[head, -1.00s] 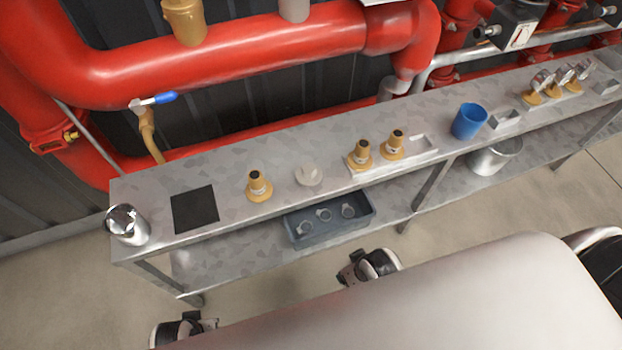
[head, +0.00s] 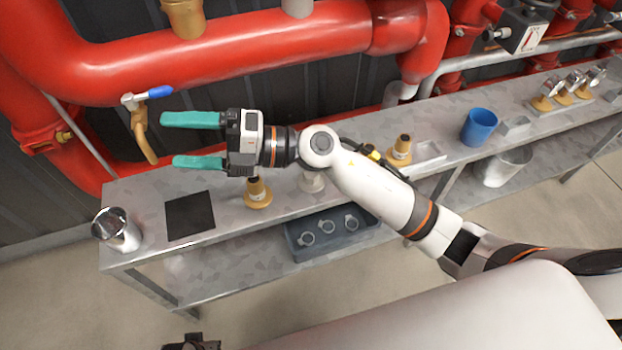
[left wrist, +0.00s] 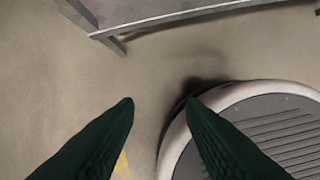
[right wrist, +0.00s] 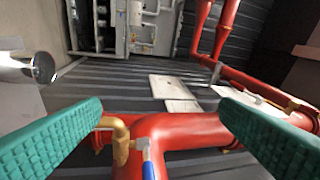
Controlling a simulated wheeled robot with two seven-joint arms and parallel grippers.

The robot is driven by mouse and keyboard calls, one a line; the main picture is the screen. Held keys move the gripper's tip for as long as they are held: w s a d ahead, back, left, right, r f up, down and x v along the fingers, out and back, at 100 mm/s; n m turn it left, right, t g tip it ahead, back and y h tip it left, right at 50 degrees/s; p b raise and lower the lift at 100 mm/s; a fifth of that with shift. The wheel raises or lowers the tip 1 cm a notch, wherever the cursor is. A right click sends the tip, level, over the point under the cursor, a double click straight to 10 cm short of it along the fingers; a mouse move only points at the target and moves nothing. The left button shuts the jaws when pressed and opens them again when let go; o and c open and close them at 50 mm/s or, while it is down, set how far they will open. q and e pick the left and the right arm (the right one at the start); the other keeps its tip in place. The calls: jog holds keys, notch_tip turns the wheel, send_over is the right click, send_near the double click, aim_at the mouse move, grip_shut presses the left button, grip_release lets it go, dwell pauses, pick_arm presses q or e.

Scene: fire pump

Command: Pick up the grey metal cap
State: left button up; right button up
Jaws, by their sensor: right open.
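A small grey cap-like piece (head: 312,183) stands on the metal bench in the head view, right of a brass fitting (head: 257,194). My right arm partly covers it. My right gripper (head: 169,140) is open and empty, left of the grey piece, above the back of the bench near the blue-handled tap. In the right wrist view its green fingers (right wrist: 160,105) are wide apart with the tap and red pipe beyond.
A shiny metal cup (head: 117,232) stands at the bench's left end, beside a black square (head: 190,216). A blue cup (head: 478,127) is farther right. A dark tray (head: 293,240) with ring-like grey parts sits on the lower shelf. Red pipes (head: 250,62) run behind.

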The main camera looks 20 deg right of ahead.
notch_tip(320, 180, down, 8)
jog(key=n+g+h, duration=0.4)
jog(key=n+h, duration=0.1)
jog(key=h, duration=1.5)
send_over(310, 174)
jog(key=w, duration=0.1)
notch_tip(310, 174, down, 6)
jog(key=shift+m, duration=0.3)
notch_tip(310, 174, down, 6)
jog(key=shift+w+r, duration=0.1)
jog(key=f, duration=0.5)
jog(key=shift+s+d+f+b, duration=0.1)
jog(key=shift+s+b, duration=0.3)
jog(key=shift+f, duration=0.3)
jog(key=shift+w, duration=0.1)
jog(key=c, duration=1)
pick_arm(q)
jog(key=s+f, duration=0.4)
jog(key=f, duration=0.5)
jog(key=shift+s+a+f+g, duration=0.2)
jog(key=shift+a+g, duration=0.1)
pick_arm(e)
jog(key=shift+c, duration=0.6)
